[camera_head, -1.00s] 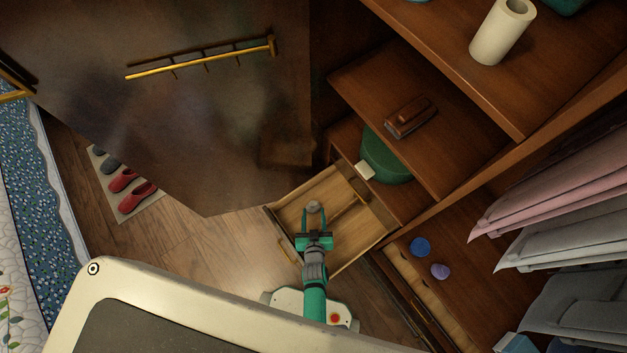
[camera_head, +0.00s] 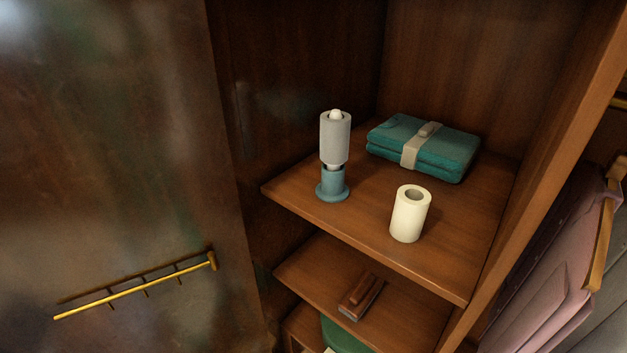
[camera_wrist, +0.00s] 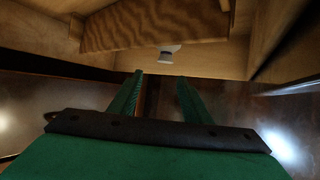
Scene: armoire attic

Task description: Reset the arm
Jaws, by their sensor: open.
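My gripper (camera_wrist: 160,95) shows only in the wrist view. Its two green fingers are apart and nothing is between them. Beyond the fingertips is the wooden inside of a drawer (camera_wrist: 220,62), with a small whitish round object (camera_wrist: 170,50) near the middle. The object is apart from the fingers. In the head view my arm and gripper are out of the picture, and the open drawer is hidden below the lower edge.
The armoire shelf (camera_head: 300,200) holds a grey-and-blue lamp-like holder (camera_head: 334,145), a white roll (camera_head: 410,213) and folded teal cloth (camera_head: 435,140). A brown brush-like block (camera_head: 361,296) lies on the lower shelf. A door with a gold rail (camera_head: 140,290) stands at left; clothes (camera_head: 545,270) hang at right.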

